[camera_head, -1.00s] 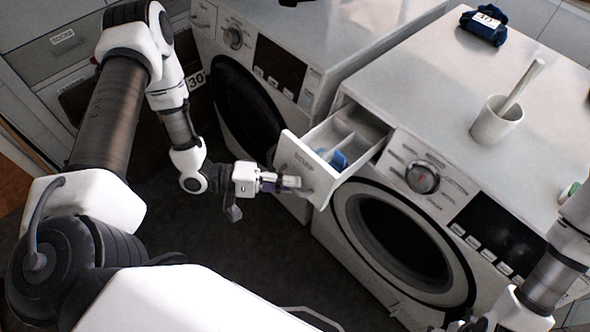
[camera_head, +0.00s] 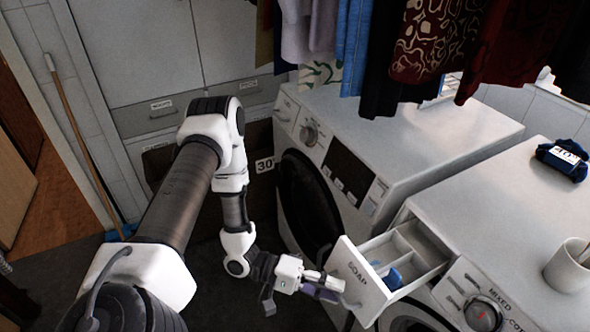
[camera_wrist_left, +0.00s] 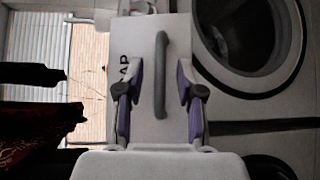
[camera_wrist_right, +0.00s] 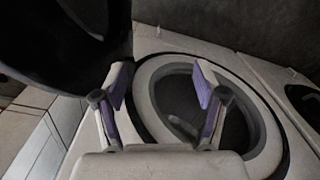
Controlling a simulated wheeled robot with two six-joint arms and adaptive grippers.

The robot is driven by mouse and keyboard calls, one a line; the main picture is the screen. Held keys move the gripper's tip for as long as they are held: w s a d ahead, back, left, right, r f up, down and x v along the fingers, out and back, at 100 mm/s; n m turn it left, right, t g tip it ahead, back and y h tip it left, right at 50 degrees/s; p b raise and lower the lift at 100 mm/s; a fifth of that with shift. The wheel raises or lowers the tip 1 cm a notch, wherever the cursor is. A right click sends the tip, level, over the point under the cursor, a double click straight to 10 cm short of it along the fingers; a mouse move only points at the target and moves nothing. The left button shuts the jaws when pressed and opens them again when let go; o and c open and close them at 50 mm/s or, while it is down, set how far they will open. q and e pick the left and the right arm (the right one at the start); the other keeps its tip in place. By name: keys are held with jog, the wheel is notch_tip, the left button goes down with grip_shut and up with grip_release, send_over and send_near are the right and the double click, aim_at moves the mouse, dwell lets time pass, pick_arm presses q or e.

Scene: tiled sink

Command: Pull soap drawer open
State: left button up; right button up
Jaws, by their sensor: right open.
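The soap drawer (camera_head: 352,268), a white box with "SOAP" on its front, stands pulled out of the right-hand washing machine in the head view. A blue item (camera_head: 393,279) lies in one of its compartments. My left gripper (camera_head: 326,287) is at the drawer front. In the left wrist view the grey bar handle (camera_wrist_left: 161,75) runs between its two spread fingers (camera_wrist_left: 160,100), with a gap on each side. My right gripper (camera_wrist_right: 160,95) is open and empty in its wrist view, over a round washer door (camera_wrist_right: 245,130); it is outside the head view.
A second washing machine (camera_head: 345,165) stands behind to the left. A white cup (camera_head: 568,268) and a folded blue cloth (camera_head: 562,158) sit on the right machine's top. Clothes (camera_head: 440,40) hang above. A broom (camera_head: 80,130) leans at the left.

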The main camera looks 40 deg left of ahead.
pick_arm(q)
jog(key=v, duration=1)
jog(key=shift+a, duration=0.15)
jog(key=shift+s+f, duration=0.1)
